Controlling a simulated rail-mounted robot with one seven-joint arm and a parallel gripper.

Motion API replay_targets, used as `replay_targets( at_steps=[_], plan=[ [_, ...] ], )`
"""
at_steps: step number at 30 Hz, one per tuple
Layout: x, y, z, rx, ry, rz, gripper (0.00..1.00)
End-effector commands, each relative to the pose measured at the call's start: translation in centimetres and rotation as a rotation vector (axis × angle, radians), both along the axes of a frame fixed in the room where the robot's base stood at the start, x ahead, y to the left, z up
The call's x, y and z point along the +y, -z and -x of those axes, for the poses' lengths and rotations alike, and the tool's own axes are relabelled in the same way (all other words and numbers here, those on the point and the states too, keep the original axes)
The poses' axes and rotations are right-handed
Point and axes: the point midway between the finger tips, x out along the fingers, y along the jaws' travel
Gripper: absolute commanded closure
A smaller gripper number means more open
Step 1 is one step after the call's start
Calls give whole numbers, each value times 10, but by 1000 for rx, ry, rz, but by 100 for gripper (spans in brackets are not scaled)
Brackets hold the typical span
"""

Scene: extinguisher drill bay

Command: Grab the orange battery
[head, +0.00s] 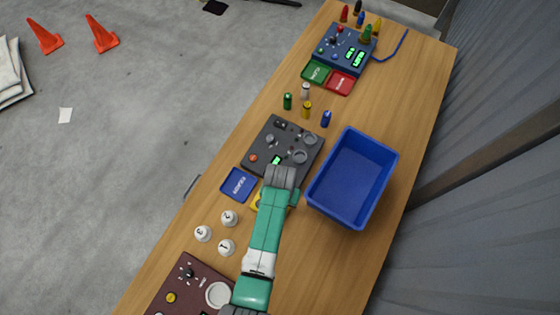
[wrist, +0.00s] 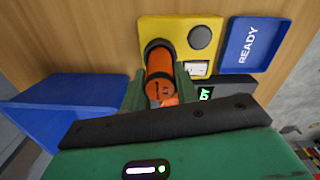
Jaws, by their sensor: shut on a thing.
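The blue READY tray (head: 239,185) lies left of my gripper, and the deep blue bin (head: 376,148) stands right. The grey console (head: 262,130) has green, white, yellow and blue batteries (head: 326,119) behind it. Three white numbered pieces (head: 229,218) stand front left.

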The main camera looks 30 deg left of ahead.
Motion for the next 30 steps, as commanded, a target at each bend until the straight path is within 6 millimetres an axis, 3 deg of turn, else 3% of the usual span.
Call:
replay_targets(
  at_steps=[6, 21, 25, 30],
  plan=[
    [0, -30, 1, -3, 1, -2, 96],
    [-24, -39, 129, 2, 1, 0, 96],
    [-27, -41, 148, 1, 0, -1, 96],
    [-28, -42, 157, 0, 0, -1, 96]
  ],
)
